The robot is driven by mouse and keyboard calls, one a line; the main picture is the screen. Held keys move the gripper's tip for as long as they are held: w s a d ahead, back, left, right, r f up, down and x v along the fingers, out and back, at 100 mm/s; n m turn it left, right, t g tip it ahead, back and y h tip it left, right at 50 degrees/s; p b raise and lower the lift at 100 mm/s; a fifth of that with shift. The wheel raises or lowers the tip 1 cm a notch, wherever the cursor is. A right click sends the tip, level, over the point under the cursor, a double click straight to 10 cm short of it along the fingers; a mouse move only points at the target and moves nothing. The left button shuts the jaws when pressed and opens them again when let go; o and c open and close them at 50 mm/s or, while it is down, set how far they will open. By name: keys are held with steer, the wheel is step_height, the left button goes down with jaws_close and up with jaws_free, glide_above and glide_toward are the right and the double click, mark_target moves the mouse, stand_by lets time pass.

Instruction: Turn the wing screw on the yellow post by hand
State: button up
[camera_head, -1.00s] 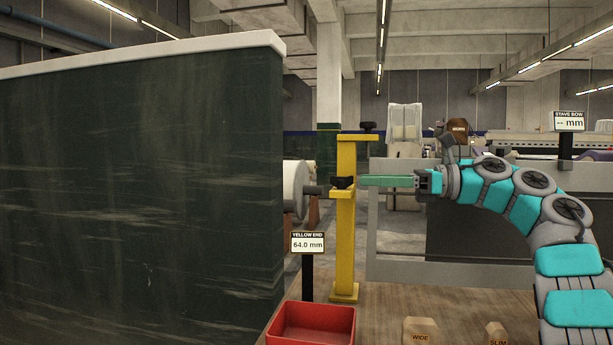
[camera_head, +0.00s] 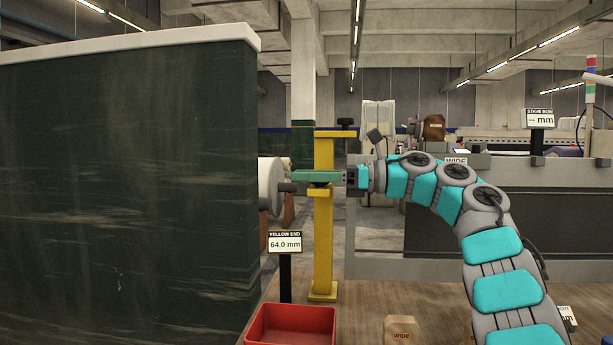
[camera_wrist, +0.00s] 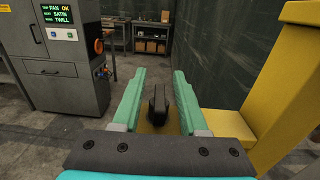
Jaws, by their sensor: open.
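In the wrist view, the black wing screw (camera_wrist: 157,103) stands between the two green fingers of my gripper (camera_wrist: 160,78), with a gap on each side. In the head view my gripper (camera_head: 296,175) reaches leftward across the post at the height of its lower arm; its fingers mostly hide the wing screw. The jaws are open. The yellow post also fills the right side of the wrist view (camera_wrist: 298,95).
A dark green panel (camera_head: 120,190) fills the left. A YELLOW END display (camera_head: 285,242) reads 64.0 mm above a red tray (camera_head: 290,325). A black knob (camera_head: 346,122) tops the post. A white roll (camera_head: 270,185) sits left of it.

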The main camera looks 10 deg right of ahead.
jaws_close()
stand_by(0.3)
steer(key=shift+f+t+b, duration=0.25)
steer(key=shift+t+b, duration=0.05)
steer(key=shift+b, duration=0.45)
steer(key=shift+w+d+r+m+t+h+b, duration=0.1)
steer(key=shift+w+d+m+t+h+b, duration=0.15)
steer(key=shift+m+t+h+b, duration=1.4)
steer(key=shift+w+d+r+m+t+h+b, duration=0.1)
steer(key=shift+w+d+m+t+h+b, duration=0.15)
steer(key=shift+m+t+h+b, duration=1.4)
steer(key=shift+w+d+r+m+t+h+b, duration=0.15)
steer(key=shift+w+m+t+h+b, duration=0.1)
steer(key=shift+m+t+h+b, duration=1.35)
steer(key=shift+f+t+y+b, duration=0.1)
steer(key=shift+t+y+b, duration=0.2)
steer(key=shift+b, duration=0.1)
